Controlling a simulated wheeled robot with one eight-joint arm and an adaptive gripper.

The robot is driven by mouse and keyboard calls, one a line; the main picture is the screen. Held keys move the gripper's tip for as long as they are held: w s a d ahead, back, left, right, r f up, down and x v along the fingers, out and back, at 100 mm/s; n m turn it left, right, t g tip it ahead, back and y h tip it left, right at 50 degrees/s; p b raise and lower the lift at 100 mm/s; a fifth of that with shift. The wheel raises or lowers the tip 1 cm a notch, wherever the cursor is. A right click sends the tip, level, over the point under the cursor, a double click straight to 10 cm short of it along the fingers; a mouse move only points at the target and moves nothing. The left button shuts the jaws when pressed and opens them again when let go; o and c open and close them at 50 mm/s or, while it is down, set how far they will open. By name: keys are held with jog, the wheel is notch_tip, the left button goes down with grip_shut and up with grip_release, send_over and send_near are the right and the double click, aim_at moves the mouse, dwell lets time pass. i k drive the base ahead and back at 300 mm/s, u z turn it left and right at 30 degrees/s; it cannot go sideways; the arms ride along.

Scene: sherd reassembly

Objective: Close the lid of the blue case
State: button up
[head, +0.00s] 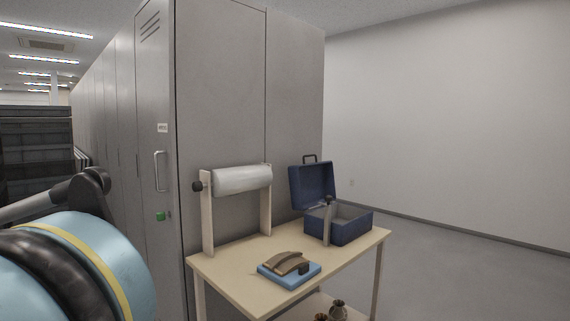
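The blue case (352,231) stands on the right end of the wooden table. Its lid (311,187) is open and stands up, tilted back, on the left side of the case, with a dark handle on its top edge. The inside of the case is grey and looks empty as far as I can see. A grey upright strip (327,224) shows at the case's near left corner; I cannot tell what it is. My gripper is not in view. Only parts of my arm show at the lower left, apart from the case.
The table (235,265) also bears a roll of white material (243,179) on a wooden stand, and a blue pad (289,275) with brown sherds. Dark small pots (337,309) sit on a lower shelf. Grey cabinets (220,110) rise behind. Floor to the right is clear.

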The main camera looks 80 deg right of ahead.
aim_at(309, 183)
jog(key=i, duration=2.5)
jog(key=z, duration=4.35)
jog(key=i, duration=0.95)
